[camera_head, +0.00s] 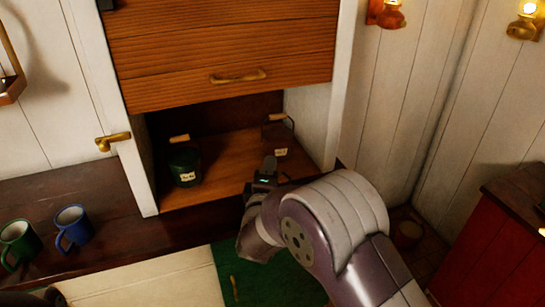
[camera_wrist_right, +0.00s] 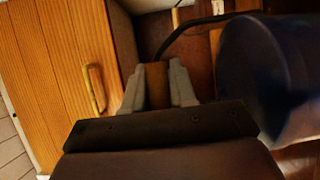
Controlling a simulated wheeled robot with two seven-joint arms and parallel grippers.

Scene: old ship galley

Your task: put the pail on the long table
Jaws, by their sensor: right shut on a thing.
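My right gripper (camera_head: 268,170) is in front of the open cupboard bay. In the right wrist view its fingers (camera_wrist_right: 158,88) are shut on a wooden grip with a dark wire bail. The bail runs to a dark blue pail (camera_wrist_right: 265,75), which hangs on the floor-ward side of the fingers. In the head view this pail is not made out, likely hidden by my right arm. A dark shape at the lower left edge (camera_head: 42,298) may be my left gripper; its jaws cannot be made out. I cannot tell which surface is the long table.
A dark green labelled pail (camera_head: 185,167) and another labelled container (camera_head: 280,140) stand in the cupboard bay, below a wooden front with a brass handle (camera_head: 238,77). A green mug (camera_head: 17,243) and a blue mug (camera_head: 73,229) stand on dark wood. A red cabinet (camera_head: 490,240) is at right.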

